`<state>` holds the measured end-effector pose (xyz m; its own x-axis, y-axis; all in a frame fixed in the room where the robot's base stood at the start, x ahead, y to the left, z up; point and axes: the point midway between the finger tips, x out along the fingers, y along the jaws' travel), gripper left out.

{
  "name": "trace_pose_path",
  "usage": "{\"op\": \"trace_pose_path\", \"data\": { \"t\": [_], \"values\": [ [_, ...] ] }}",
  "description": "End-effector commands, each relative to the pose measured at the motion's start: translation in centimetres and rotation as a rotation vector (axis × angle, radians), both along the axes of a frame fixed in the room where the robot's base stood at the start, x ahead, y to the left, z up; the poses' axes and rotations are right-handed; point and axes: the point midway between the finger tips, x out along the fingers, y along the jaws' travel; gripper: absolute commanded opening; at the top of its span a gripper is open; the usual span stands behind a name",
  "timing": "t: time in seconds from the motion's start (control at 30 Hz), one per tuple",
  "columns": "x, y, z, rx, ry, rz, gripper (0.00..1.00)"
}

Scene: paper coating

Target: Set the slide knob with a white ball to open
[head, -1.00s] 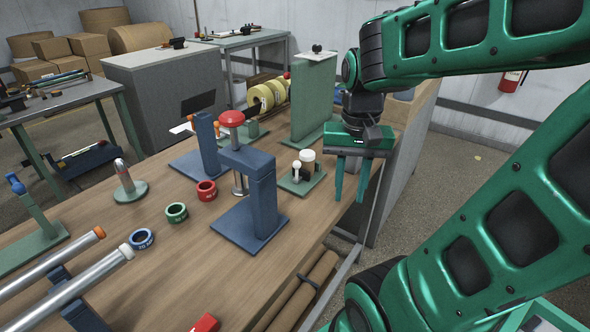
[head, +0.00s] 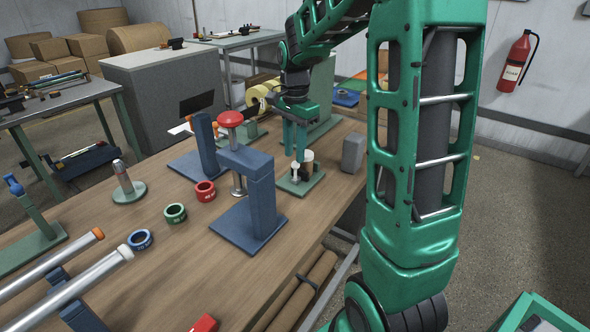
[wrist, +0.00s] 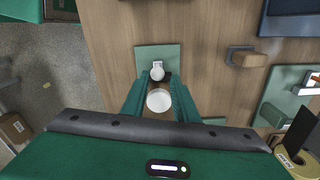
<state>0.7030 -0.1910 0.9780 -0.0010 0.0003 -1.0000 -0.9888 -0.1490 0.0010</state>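A small green plate (head: 312,184) on the wooden table carries a small white ball knob (head: 295,166) and a larger round white-topped piece (head: 307,156) beside it. My gripper (head: 296,150) points down over this plate, its fingers apart. In the wrist view, the white ball (wrist: 157,74) lies between the fingertips, and the white-topped piece (wrist: 159,101) shows between the fingers nearer the palm. The gripper (wrist: 158,82) is open, holding nothing that I can see. Whether the fingers touch either piece, I cannot tell. The slide's open and closed marks are not readable.
A blue press stand (head: 262,205) with a red knob (head: 230,118) stands left of the plate. A grey block (head: 353,153) stands to the right. Several colored rings, such as the red ring (head: 205,191), lie further left. A tall green panel (head: 325,95) stands behind.

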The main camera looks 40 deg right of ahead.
Motion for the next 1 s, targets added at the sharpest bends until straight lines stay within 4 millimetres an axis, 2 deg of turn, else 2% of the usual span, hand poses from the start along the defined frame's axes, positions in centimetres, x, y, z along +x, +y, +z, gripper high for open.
{"op": "trace_pose_path", "data": {
  "t": [0.2, 0.4, 0.6, 0.83, 0.93, 1.0],
  "values": [
    [-0.1, 0.1, -4.0, 0.001, 0.004, 0.001, 0.27],
    [0.0, 0.1, -6.3, 0.001, 0.002, 0.003, 0.27],
    [0.0, 0.1, -7.0, 0.0, 0.0, 0.003, 0.27],
    [0.0, 0.1, -7.0, 0.0, 0.0, 0.003, 0.27],
    [0.0, 0.1, -7.0, 0.0, -0.001, 0.003, 0.03],
    [0.1, 0.1, -7.0, -0.001, -0.003, 0.004, 0.0]
  ]
}}
